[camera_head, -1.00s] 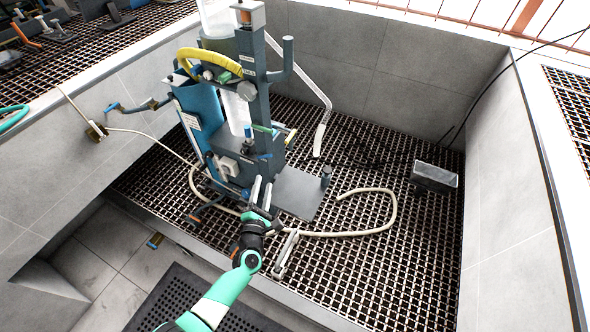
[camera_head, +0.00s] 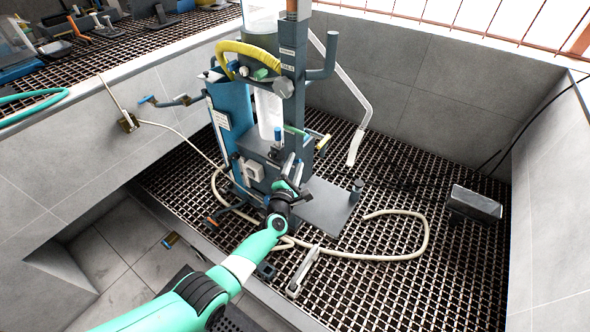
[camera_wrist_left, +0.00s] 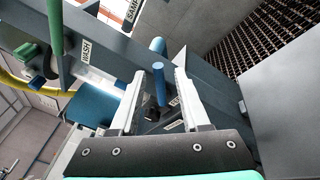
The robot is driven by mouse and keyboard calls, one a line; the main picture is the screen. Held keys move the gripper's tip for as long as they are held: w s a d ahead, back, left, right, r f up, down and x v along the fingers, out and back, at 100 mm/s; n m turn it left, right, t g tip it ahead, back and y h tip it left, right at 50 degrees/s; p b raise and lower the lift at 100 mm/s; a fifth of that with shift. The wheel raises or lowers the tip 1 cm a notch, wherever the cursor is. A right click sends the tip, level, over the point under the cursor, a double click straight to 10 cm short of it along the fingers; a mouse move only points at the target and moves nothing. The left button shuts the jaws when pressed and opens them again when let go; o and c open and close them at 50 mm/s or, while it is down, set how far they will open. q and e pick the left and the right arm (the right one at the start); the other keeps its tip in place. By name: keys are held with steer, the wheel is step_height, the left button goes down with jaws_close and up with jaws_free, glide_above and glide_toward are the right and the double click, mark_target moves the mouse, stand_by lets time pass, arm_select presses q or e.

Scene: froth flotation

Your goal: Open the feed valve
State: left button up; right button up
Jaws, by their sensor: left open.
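The flotation rig (camera_head: 291,75) stands on the grating, with a dark column, a blue back panel and a clear tube. My left gripper (camera_head: 293,172) is open at the rig's lower front, above its base plate (camera_head: 330,208). In the left wrist view, a blue handle (camera_wrist_left: 161,88) appears between the two pale fingers; whether it lies at their depth I cannot tell. A green lever (camera_wrist_left: 56,28) is at upper left, by a bar labelled "WASH" (camera_wrist_left: 90,58). My right gripper is out of view.
A cream hose (camera_head: 395,256) loops over the grating around the rig's front. A metal box (camera_head: 475,204) sits at right. A blue-handled valve (camera_head: 172,100) is on the left wall. A pale angled pipe (camera_head: 357,140) hangs behind. Grating at front right is clear.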

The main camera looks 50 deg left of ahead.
arm_select(q)
jaws_close()
stand_by(1.4)
